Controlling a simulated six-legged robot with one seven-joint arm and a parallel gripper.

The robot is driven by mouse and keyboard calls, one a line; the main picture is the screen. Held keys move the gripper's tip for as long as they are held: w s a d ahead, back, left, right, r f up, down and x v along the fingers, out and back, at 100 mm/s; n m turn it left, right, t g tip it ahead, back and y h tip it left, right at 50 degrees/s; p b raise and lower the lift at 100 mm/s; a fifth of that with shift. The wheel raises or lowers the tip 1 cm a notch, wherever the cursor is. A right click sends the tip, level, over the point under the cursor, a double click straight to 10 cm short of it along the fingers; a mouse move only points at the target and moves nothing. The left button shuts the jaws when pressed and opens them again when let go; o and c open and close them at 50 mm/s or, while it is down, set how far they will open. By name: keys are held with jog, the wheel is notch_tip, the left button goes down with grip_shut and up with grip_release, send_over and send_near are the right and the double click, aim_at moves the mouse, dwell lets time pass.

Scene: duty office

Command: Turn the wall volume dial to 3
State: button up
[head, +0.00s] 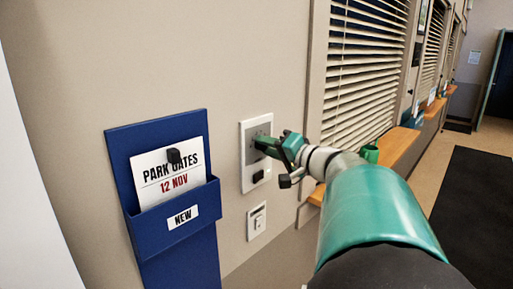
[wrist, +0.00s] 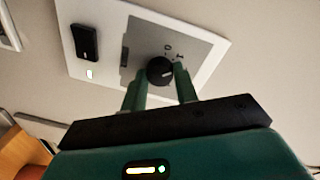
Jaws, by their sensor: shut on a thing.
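The volume dial (wrist: 160,70) is a round black knob with a pale pointer mark, on a grey scale plate with small figures beside it. It sits on a white wall panel (head: 247,178), which also shows in the wrist view (wrist: 200,80). My gripper (head: 268,143) is at the panel and hides the dial in the head view. In the wrist view, the two green fingers of my gripper (wrist: 158,84) are closed around the dial, one on each side. The figures are too small to read surely.
A black rocker (wrist: 84,42) with a small light is on the same panel. A white wall switch (head: 256,220) is below the panel. A blue wall pocket (head: 175,240) with a card hangs to the left. A window with blinds (head: 360,75) and a wooden sill (head: 398,147) are to the right.

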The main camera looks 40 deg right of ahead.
jog(key=m, duration=1.1)
jog(key=shift+d+m+y, duration=0.1)
jog(key=shift+m+y, duration=0.2)
jog(key=shift+y, duration=0.1)
dwell(0.3)
jog(key=o, duration=1)
jog(key=shift+c, duration=0.2)
jog(key=shift+s, duration=0.1)
jog(key=s+d, duration=0.1)
jog(key=s, duration=1.2)
jog(key=shift+s+d+r, duration=0.2)
jog(key=shift+s+r, duration=0.1)
jog(key=shift+r, duration=0.05)
